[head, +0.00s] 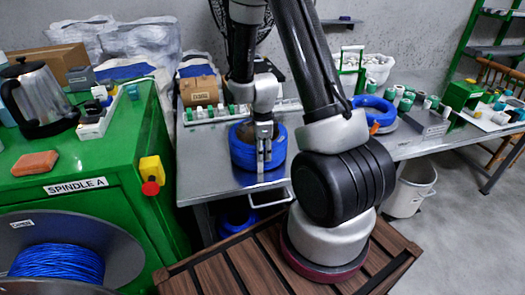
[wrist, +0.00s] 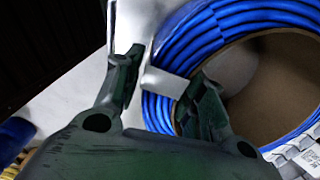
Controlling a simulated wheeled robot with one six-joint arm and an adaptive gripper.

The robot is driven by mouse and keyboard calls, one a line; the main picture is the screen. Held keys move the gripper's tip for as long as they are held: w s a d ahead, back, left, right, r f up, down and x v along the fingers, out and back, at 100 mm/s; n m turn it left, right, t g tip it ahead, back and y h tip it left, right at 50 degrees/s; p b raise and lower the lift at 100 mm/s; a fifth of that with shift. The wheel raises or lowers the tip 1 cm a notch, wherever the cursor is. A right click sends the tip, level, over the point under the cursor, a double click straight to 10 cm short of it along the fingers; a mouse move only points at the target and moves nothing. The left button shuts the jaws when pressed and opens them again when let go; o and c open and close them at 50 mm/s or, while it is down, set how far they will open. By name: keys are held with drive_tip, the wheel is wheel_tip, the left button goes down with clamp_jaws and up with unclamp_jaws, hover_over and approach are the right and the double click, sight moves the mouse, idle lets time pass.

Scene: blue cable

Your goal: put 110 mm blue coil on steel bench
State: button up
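A blue coil (head: 240,152) lies on the steel bench (head: 205,170), near its front edge. My gripper (head: 264,150) points down at the coil's front right part. In the wrist view the coil (wrist: 225,25) fills the upper right, wound around a brown core. My open gripper (wrist: 165,80) has one finger outside the coil and the other over its windings. A pale tab sits between the fingers. Finger contact with the coil cannot be told. Another blue coil (head: 374,108) lies farther right on the bench. I cannot read which coil is 110 mm.
A green cabinet (head: 105,180) marked SPINDLE A stands left, with a kettle (head: 38,98) on top and a blue cable spool (head: 58,262) in front. Small boxes and bottles line the bench's back. A wooden slatted surface (head: 225,272) lies in front. A pale bin (head: 410,190) stands right.

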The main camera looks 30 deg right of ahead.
drive_tip(key=shift+o, duration=1.3)
drive_tip(key=shift+r, duration=0.1)
drive_tip(key=s+a+r+n+t, duration=0.1)
drive_tip(key=s+r+n, duration=0.35)
drive_tip(key=r, duration=0.85)
drive_tip(key=s+a+r+n+t, duration=0.1)
drive_tip(key=s+r+n, duration=0.3)
drive_tip(key=r, duration=0.8)
drive_tip(key=s+r+n+t, duration=0.1)
drive_tip(key=s+r+n, duration=0.2)
drive_tip(key=s+n, duration=0.3)
drive_tip(key=s+a+r+n+t, duration=0.1)
drive_tip(key=s+r+n, duration=0.3)
drive_tip(key=n, duration=0.3)
drive_tip(key=shift+s+r+n, duration=0.25)
drive_tip(key=shift+s+n, duration=0.1)
drive_tip(key=shift+s, duration=0.55)
